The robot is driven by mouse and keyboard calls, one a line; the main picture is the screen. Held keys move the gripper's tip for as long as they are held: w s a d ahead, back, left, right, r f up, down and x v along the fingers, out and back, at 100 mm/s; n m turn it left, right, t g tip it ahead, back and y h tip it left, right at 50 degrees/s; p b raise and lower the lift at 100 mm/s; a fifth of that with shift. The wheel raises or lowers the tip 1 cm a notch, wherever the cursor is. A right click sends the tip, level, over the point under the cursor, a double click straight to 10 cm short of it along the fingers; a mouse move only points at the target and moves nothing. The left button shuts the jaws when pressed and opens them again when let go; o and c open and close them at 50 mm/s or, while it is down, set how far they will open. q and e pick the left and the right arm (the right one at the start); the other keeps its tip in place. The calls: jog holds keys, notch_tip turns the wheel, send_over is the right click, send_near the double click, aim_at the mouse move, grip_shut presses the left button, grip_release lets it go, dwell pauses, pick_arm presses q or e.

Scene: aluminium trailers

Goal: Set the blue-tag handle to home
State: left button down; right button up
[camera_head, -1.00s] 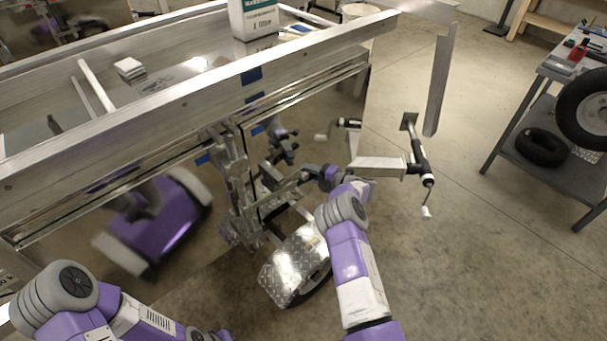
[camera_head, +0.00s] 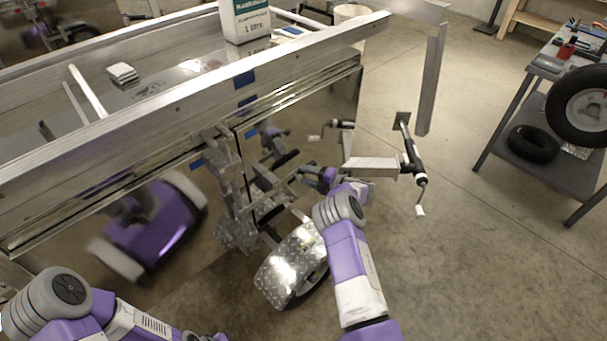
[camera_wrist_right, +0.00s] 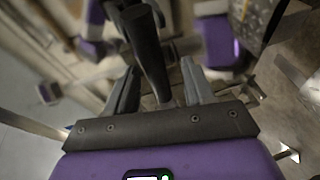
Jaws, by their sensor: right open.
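Blue tags (camera_head: 244,82) mark the trailer's rail and shiny side panel; I cannot tell for sure which handle they belong to. A dark handle with a rounded grip (camera_wrist_right: 147,55) runs between the fingers of my right gripper (camera_wrist_right: 158,92) in the right wrist view. The fingers are open on either side of it, and I cannot tell whether either touches it. In the head view my right gripper (camera_head: 296,176) is at the latch hardware (camera_head: 232,180) on the trailer's side, above the wheel, and is small and partly hidden. My left gripper is out of view.
The trailer's long aluminium rail (camera_head: 165,100) runs above the work area. A checker-plate mudguard (camera_head: 290,265) sits below my right gripper. A jack with a crank (camera_head: 410,155) stands to the right. A bench with tyres (camera_head: 550,165) is farther right, with open floor between.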

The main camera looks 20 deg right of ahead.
jog(key=p+v, duration=0.1)
jog(key=v, duration=0.4)
jog(key=shift+s+d+r, duration=0.15)
jog(key=shift+s+d, duration=0.05)
jog(key=shift+s, duration=0.15)
jog(key=s+f+m+h+p, duration=0.1)
jog(key=s+f+m+h, duration=0.3)
jog(key=m, duration=0.4)
jog(key=s+f+m+h+p, duration=0.1)
jog(key=f+m+h, duration=0.35)
jog(key=m, duration=0.25)
jog(key=s+a+f+m+g, duration=0.4)
jog(key=s+a+f+m, duration=0.25)
jog(key=s, duration=0.25)
jog(key=s+a+r+m+g+y, duration=0.1)
jog(key=s+a+g, duration=0.3)
jog(key=s+a, duration=0.5)
jog(key=s+a+r+m+g+y+p, duration=0.1)
jog(key=s+a+m+g, duration=0.3)
jog(key=s+a, duration=0.5)
jog(key=s+r+y, duration=0.1)
jog(key=s, duration=0.2)
jog(key=shift+s+a+r+m+g, duration=0.15)
jog(key=shift+a+r+m+g, duration=0.15)
jog(key=shift+r+m, duration=0.1)
